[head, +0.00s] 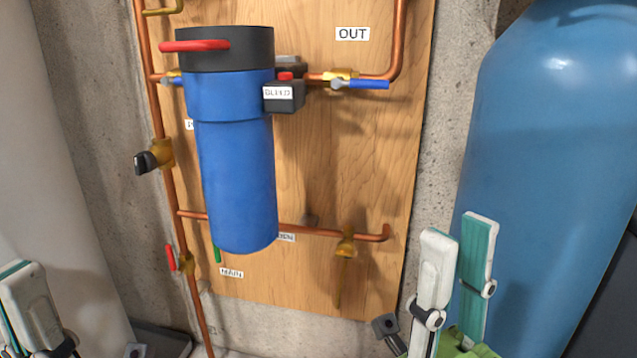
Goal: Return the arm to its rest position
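My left gripper (30,295) is at the bottom left corner, in front of the pale cylinder. Only part of it shows, with one white and teal finger clear, and its opening cannot be judged. My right gripper (459,228) is at the lower right, with its two white and teal fingers pointing up. They stand apart with an empty gap between them, in front of the concrete wall and the blue tank. Neither gripper visibly touches the pipework or the filter.
A wooden panel (330,185) carries a blue filter housing (235,170) with a red handle (195,46), copper pipes and several valves. A blue-handled valve (365,84) is under the OUT label (352,34). A large blue tank (550,140) stands right, a pale cylinder (60,180) left.

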